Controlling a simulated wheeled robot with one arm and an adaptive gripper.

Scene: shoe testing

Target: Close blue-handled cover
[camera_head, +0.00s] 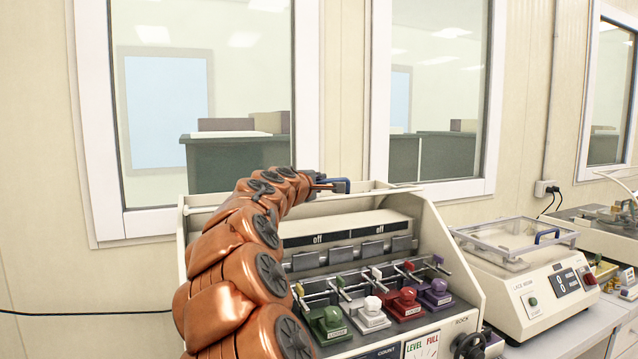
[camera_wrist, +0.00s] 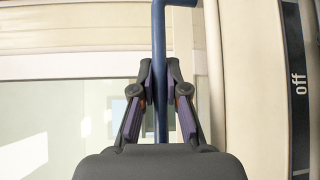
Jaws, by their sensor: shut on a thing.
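A blue handle (camera_head: 345,184) stands at the top back edge of the large cream testing machine (camera_head: 455,255). The cover it belongs to is hard to make out; the machine's front with its clamps is exposed. My gripper (camera_head: 318,181) is at the handle's left part, reaching over from the left. In the wrist view the blue handle (camera_wrist: 158,30) runs down between the two dark fingers of my gripper (camera_wrist: 160,88), which are closed on it. The handle's lower part is hidden behind the gripper body.
Coloured clamps (camera_head: 372,310) and two "off" panels (camera_head: 345,234) sit inside the machine below my arm. To the right is a lace machine (camera_head: 540,285) with a clear lid and its own blue handle (camera_head: 547,236). A wall with windows (camera_head: 435,90) rises close behind.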

